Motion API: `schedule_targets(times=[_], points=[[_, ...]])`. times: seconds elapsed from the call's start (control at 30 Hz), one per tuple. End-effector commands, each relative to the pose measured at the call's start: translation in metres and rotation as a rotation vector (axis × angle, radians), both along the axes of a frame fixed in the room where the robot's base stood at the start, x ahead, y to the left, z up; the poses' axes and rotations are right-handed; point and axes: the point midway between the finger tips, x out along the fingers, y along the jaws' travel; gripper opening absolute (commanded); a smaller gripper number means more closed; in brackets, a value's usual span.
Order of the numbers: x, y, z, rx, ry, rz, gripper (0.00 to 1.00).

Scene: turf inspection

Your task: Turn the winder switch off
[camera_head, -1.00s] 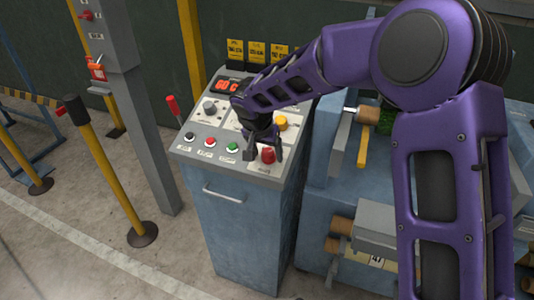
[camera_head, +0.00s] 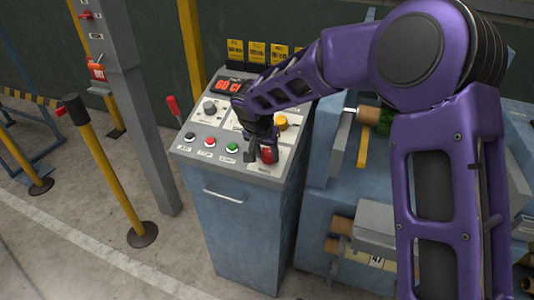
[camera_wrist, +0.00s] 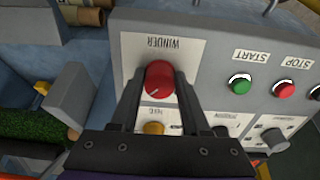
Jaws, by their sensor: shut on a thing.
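The winder switch is a red round knob with a white pointer line, and it shows in the wrist view (camera_wrist: 159,79) below the upside-down label WINDER. It also shows at the front right corner of the panel in the head view (camera_head: 268,156). My gripper (camera_wrist: 160,92) has its two dark fingers on either side of the knob and is shut on it. In the head view my gripper (camera_head: 262,153) reaches down from above and partly hides the knob. The pointer line slants toward the lower left in the wrist view.
The sloped grey control panel (camera_head: 183,146) carries a green START button (camera_wrist: 240,84), a red STOP button (camera_wrist: 284,89), a black button (camera_head: 189,136), a grey knob (camera_wrist: 275,139) and a yellow knob (camera_wrist: 154,128). A red-handled lever (camera_head: 172,105) stands at its left edge. Blue machinery stands on the right.

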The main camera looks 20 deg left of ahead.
Motion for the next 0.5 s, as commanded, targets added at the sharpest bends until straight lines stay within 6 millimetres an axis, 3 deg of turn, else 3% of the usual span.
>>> schedule_targets(times=[0.27, 0.5], points=[[-0.0001, -0.0003, -0.0004, -0.030, 0.001, 0.083, 0.00], [-0.0003, -0.0008, -0.0007, -0.094, 0.007, 0.258, 0.00]])
